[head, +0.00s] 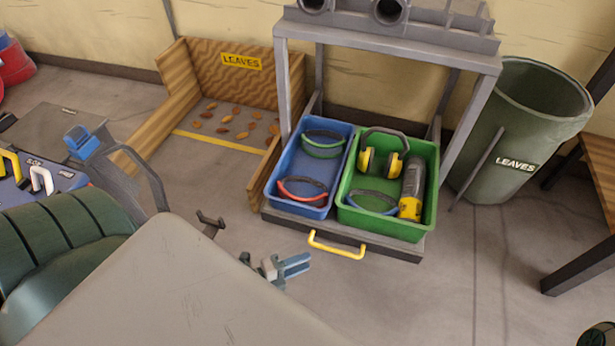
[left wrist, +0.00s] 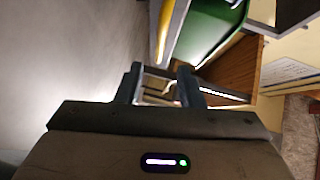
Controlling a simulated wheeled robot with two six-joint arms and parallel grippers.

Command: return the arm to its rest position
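My left gripper (head: 300,264) is in the lower middle of the head view, in front of the pulled-out drawer (head: 400,249) and below its yellow handle (head: 336,246). It appears apart from the handle. In the left wrist view its two fingers (left wrist: 162,76) stand apart, with a clear gap and nothing held between them. I cannot make out my right gripper.
A wooden leaf bay (head: 200,70) stands left, a green leaves barrel (head: 480,165) right. Floor right of the gripper is clear.

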